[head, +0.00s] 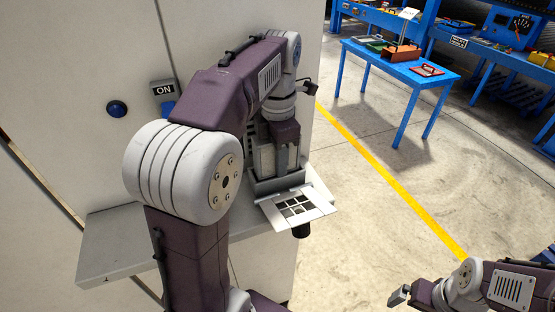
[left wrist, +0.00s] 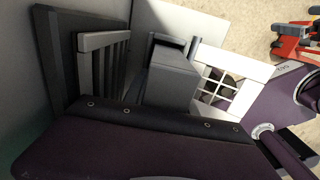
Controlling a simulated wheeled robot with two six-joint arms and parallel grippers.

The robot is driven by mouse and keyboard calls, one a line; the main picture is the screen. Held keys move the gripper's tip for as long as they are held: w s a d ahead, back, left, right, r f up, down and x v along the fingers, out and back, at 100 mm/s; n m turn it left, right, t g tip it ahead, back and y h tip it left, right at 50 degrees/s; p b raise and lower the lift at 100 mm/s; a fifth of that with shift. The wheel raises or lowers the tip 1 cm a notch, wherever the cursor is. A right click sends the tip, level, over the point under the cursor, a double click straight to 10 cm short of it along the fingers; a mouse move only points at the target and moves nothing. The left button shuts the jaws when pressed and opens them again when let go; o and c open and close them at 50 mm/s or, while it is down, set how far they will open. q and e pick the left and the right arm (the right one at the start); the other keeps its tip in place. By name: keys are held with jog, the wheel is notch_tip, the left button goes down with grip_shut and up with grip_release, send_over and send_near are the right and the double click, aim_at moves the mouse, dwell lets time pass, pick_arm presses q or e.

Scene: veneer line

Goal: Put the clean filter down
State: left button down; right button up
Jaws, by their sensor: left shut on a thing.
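The grey shelf (head: 125,245) runs along the pale cabinet wall, below an ON sign (head: 162,88) and a blue button (head: 117,109). A blue table (head: 415,82) stands across the open floor.

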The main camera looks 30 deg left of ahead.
pick_arm(q)
jog(key=shift+s+d+f, duration=0.1)
jog(key=shift+s+f, duration=0.1)
jog(key=shift+f, duration=0.5)
jog(key=shift+s, duration=0.1)
jog(key=c, duration=1)
grip_release()
jog(key=shift+r, duration=0.15)
jog(key=r, duration=0.2)
jog(key=w+r, duration=0.1)
jog(key=shift+r+p, duration=0.35)
jog(key=shift+r, duration=0.05)
jog(key=r, duration=0.2)
jog(key=r+p, duration=0.1)
jog(key=r, duration=0.2)
jog(key=r+p, duration=0.1)
jog(key=r, duration=0.2)
jog(key=shift+s+r, duration=0.25)
jog(key=shift+s, duration=0.05)
jog(key=shift+w+r+p, duration=0.2)
jog(key=shift+r+p, duration=0.25)
jog(key=shift+r, duration=0.05)
jog(key=shift+s, duration=0.15)
